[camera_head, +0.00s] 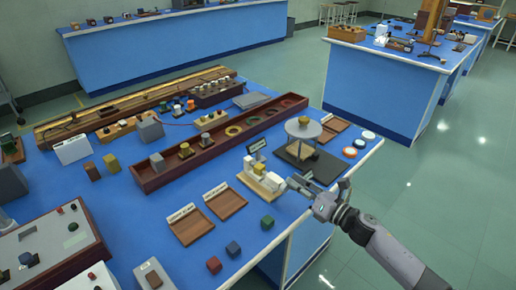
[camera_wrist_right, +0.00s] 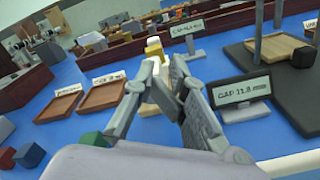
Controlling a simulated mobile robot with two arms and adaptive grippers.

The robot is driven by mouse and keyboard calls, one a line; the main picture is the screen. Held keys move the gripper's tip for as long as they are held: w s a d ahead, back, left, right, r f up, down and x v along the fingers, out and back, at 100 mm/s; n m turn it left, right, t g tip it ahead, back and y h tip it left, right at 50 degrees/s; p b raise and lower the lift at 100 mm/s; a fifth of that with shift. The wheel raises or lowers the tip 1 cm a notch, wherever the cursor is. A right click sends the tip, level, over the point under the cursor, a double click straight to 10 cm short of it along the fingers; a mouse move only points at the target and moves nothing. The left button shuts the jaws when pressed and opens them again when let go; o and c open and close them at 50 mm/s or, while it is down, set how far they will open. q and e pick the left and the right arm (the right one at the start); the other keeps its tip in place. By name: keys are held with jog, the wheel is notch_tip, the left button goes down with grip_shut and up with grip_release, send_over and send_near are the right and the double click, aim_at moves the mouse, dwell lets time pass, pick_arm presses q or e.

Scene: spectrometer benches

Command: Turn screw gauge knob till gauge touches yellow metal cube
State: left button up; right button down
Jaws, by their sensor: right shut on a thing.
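The screw gauge (camera_head: 262,184) is a pale white device on a cream base near the right front edge of the blue bench. A yellow metal cube (camera_head: 259,169) sits at its top, and it also shows beyond my fingers in the wrist view (camera_wrist_right: 153,44). My right gripper (camera_head: 289,186) reaches in from the right at the gauge's knob end. In the wrist view its two fingers (camera_wrist_right: 160,72) close in around the gauge's near end. The fingers hide the knob, and whether the cube touches the gauge face is too small to tell. My left gripper is out of view.
A dark display (camera_wrist_right: 242,90) beside the fingers appears to read "GAP 11.8". Wooden trays (camera_head: 190,225) and small coloured cubes (camera_head: 267,222) lie left of and before the gauge. A round-topped stand (camera_head: 303,128) stands behind it. The long red-brown box (camera_head: 160,180) runs along the left.

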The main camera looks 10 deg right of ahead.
jog(key=shift+w+d+f+b, duration=0.15)
jog(key=shift+d+f+b, duration=0.1)
jog(key=shift+f+b, duration=0.15)
dwell(0.4)
jog(key=shift+w+d+r, duration=0.15)
jog(key=shift+w+d, duration=0.05)
jog(key=shift+d, duration=0.1)
jog(key=v, duration=0.6)
jog(key=shift+r, duration=0.1)
jog(key=shift+a, duration=0.1)
